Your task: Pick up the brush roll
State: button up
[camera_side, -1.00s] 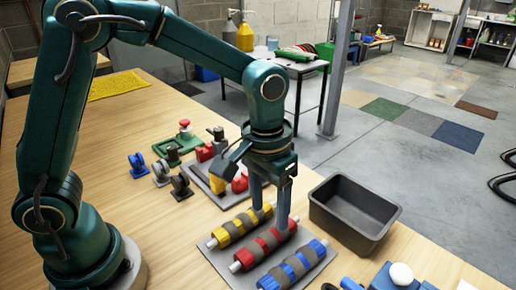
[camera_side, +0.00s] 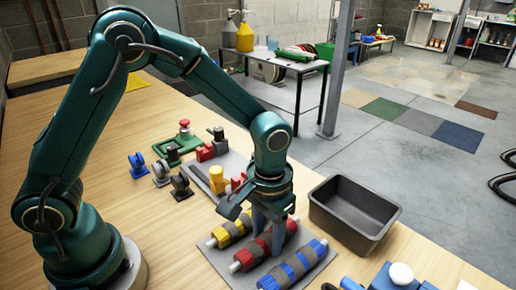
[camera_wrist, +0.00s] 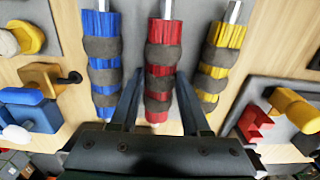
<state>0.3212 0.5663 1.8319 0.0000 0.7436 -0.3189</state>
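Three brush rolls with dark grey bands lie side by side on a grey pad: a yellow one (camera_side: 231,231), a red one (camera_side: 250,255) and a blue one (camera_side: 294,268). The wrist view shows the blue roll (camera_wrist: 102,60) at left, the red roll (camera_wrist: 161,78) in the middle and the yellow roll (camera_wrist: 217,65) at right. My gripper (camera_side: 268,226) is low over the red roll and points down. In the wrist view its fingers (camera_wrist: 158,88) stand apart, one on each side of the red roll, with no clear grip on it.
An empty dark grey bin (camera_side: 355,212) stands right of the pad (camera_side: 222,262). Caster wheels (camera_side: 162,172), a green tray (camera_side: 180,150) and red and yellow blocks (camera_side: 217,178) sit behind. Blue parts (camera_side: 385,280) lie at the front right. Bare wood is free at left.

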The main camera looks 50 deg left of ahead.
grip_shut()
jog(key=shift+r, duration=0.15)
